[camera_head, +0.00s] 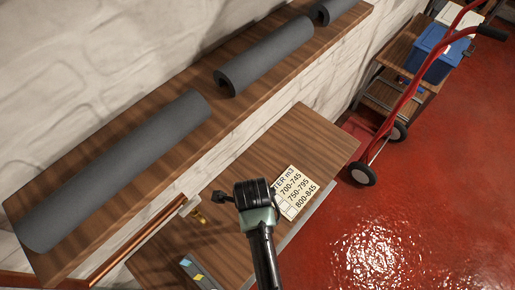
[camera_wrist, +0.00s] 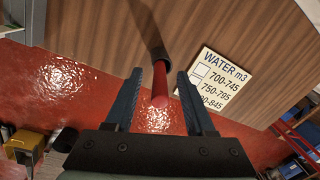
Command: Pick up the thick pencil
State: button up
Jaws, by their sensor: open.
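A thick rod, dark at one end and red at the other, shows in the wrist view and appears to be the thick pencil (camera_wrist: 158,88). Its dark part lies over the brown wooden surface (camera_wrist: 90,25). Its red end points down the picture between my fingers. My gripper (camera_wrist: 160,73) is open, with one blue-grey finger on each side of the red end and a visible gap to both. In the head view my gripper (camera_head: 225,198) is above the small wooden table (camera_head: 305,135). I cannot make out the pencil there; my gripper and arm may hide it.
A white sign with water figures (camera_head: 296,192) lies on the table, right of my gripper. Grey rolls (camera_head: 115,170) lie on a long wooden shelf behind. A red hand truck (camera_head: 400,105) and a blue crate (camera_head: 438,52) stand at the right. The red floor (camera_head: 430,190) is open.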

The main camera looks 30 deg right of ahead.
jog(key=shift+f, duration=0.6)
grip_shut()
